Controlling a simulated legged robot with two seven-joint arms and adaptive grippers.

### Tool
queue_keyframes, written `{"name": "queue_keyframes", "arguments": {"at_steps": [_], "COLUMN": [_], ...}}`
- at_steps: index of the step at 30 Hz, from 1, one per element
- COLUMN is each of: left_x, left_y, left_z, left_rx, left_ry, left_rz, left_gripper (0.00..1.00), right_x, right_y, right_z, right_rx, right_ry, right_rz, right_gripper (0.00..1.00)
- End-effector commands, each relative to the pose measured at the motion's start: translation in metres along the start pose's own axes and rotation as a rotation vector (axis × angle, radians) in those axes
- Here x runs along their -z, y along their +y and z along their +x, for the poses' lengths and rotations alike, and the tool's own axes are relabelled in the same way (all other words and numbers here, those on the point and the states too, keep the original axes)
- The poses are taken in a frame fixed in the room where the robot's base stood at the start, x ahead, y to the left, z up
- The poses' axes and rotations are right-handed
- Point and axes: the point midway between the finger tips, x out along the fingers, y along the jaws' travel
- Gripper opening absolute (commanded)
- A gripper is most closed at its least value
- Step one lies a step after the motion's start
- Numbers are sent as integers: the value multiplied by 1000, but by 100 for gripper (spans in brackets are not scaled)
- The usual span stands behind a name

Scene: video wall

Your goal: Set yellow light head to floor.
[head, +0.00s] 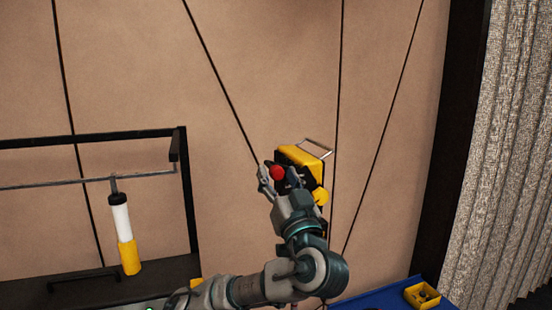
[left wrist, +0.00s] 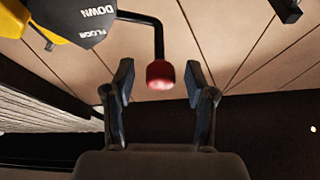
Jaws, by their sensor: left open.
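The yellow light head (head: 301,157) is a yellow and black unit by the panelled wall, right of centre in the head view. Part of it also shows at the top left of the left wrist view (left wrist: 42,17), with the words "DOWN" and "FLOOR" on a dark face. A red knob (left wrist: 160,74) on a bent black rod stands out from it; it also shows in the head view (head: 277,172). My left gripper (left wrist: 161,83) is open, with the knob appearing between its fingers. Contact cannot be told. My right gripper is not in view.
A black frame (head: 185,190) at left carries a hanging white and yellow cylinder (head: 122,228). A blue surface (head: 385,299) with a small yellow bin (head: 421,296) is at lower right. A grey curtain (head: 510,150) hangs at far right.

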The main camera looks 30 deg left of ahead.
Motion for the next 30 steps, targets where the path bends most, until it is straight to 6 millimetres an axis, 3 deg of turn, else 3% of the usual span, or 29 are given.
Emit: {"name": "queue_keyframes", "arguments": {"at_steps": [4,14,18,21,30], "left_x": [1,0,0,0,-1], "left_y": [-1,0,0,0,2], "left_z": [14,16,16,16,17], "left_rx": [1,0,0,0,-6], "left_ry": [0,1,1,1,0], "left_rz": [0,-1,-1,0,11], "left_gripper": [56,56,21,0,0], "right_x": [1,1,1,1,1], "right_y": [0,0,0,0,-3], "right_z": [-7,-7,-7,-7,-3], "right_rx": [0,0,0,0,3], "right_ry": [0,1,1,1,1], "right_rz": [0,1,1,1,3], "right_gripper": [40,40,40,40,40]}}
